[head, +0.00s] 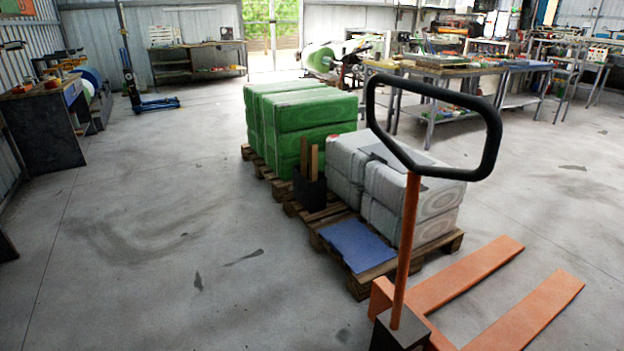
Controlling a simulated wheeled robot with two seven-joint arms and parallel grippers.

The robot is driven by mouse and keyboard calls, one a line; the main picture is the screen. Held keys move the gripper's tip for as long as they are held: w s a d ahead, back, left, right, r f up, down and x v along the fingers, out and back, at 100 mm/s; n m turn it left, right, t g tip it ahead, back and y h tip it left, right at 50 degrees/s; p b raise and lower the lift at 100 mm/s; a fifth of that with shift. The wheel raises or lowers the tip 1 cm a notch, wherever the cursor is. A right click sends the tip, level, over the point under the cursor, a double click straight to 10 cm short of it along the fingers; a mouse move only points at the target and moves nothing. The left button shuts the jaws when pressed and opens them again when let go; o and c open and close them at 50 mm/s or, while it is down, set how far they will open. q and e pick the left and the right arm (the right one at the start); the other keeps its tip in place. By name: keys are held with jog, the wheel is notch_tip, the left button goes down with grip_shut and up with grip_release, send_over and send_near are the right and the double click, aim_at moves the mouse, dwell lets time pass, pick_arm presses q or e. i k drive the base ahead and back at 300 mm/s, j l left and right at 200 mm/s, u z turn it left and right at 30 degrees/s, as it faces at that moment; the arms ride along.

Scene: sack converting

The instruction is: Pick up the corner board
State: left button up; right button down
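Two brown upright boards (314,161), which look like corner boards, stand in a small black bin (309,190) on the pallets in the middle of the head view. They rise above the bin's rim, and their lower ends are hidden inside it. The bin stands between a green wrapped stack (307,115) and a grey wrapped stack (412,192). Neither of my grippers is in view.
An orange pallet truck (480,290) with a black loop handle (492,132) stands at the front right. A blue sheet (356,245) lies on the near pallet (440,246). Work tables (455,72) stand behind. The floor (150,230) to the left is clear.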

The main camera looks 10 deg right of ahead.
aim_at(313, 150)
jog(key=i+j+u, duration=0.4)
jog(key=i, duration=0.3)
jog(key=i+u, duration=0.4)
jog(key=i, duration=1.1)
jog(key=i+j+z, duration=0.15)
jog(key=i, duration=0.7)
jog(key=i+j+z, duration=0.1)
jog(key=i+z, duration=0.35)
jog(key=i+j+z, duration=0.15)
jog(key=z, duration=0.35)
jog(key=i+j+z, duration=0.6)
jog(key=j+z, duration=0.3)
jog(key=l, duration=0.15)
